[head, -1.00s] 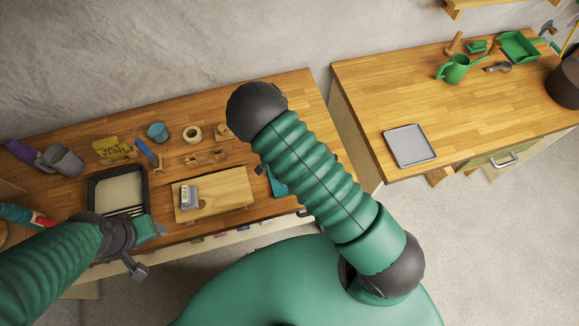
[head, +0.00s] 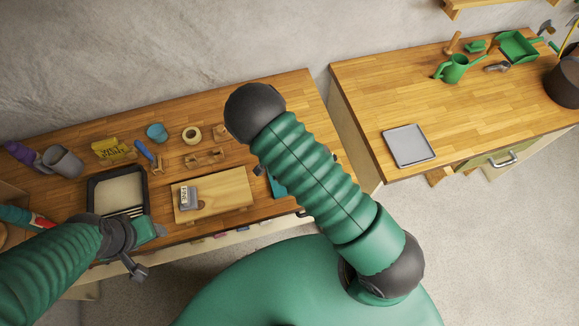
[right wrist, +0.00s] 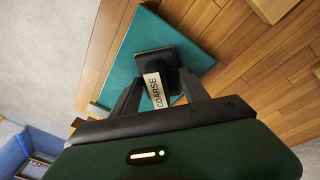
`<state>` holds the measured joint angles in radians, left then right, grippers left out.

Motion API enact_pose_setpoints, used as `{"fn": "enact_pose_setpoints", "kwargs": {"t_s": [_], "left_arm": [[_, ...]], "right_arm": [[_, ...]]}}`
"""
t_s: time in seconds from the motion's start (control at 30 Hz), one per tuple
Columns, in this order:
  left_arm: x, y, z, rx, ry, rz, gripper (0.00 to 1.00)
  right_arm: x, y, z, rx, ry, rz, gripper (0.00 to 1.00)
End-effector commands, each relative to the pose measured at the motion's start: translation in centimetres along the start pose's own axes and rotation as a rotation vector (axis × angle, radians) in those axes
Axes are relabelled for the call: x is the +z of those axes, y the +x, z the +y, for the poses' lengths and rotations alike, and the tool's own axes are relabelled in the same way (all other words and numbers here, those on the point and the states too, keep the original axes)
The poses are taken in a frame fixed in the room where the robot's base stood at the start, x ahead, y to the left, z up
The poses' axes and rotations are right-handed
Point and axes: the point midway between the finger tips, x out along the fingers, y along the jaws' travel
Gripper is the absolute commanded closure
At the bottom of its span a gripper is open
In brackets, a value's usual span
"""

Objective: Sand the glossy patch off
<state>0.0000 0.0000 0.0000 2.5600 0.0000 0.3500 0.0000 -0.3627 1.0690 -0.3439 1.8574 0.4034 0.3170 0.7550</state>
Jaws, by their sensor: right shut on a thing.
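In the right wrist view my right gripper (right wrist: 157,82) is shut on a dark sanding block (right wrist: 155,62) with a white label reading COARSE. The block is over a flat teal panel (right wrist: 160,30); I cannot tell whether it touches. A sliver of teal (head: 278,186) shows beside my right arm in the head view, where that arm hides the right gripper. A second, grey block with a white label (head: 188,198) sits on a pale wooden board (head: 235,190). My left gripper (head: 142,250) is by the black tray, its jaws unclear. I cannot make out a glossy patch.
The black tray (head: 90,190) stands at the left of the wooden bench. Behind are a grey cup (head: 64,162), a yellow sponge-like item (head: 108,150), a blue cup (head: 157,132) and a tape roll (head: 192,135). The right bench holds a grey tray (head: 409,146) and much clear wood.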

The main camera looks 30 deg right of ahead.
Motion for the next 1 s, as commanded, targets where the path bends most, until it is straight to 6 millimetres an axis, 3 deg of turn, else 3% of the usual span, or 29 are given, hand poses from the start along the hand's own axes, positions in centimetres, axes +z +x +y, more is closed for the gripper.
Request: {"fn": "enact_pose_setpoints", "kwargs": {"t_s": [0.37, 0.8, 1.0], "left_arm": [[0.0, 0.1, 0.0, 0.000, 0.000, 0.000, 0.43], [0.0, 0.0, 0.0, 0.000, 0.000, 0.000, 0.43], [0.0, 0.0, 0.0, 0.000, 0.000, 0.000, 0.43]], "right_arm": [[-1.6, 0.3, 1.8, 0.000, 0.001, -0.001, 1.00], [0.1, 0.1, 0.0, 0.000, -0.002, -0.001, 1.00], [-0.5, 0.1, 0.6, 0.001, 0.002, -0.001, 1.00]]}}
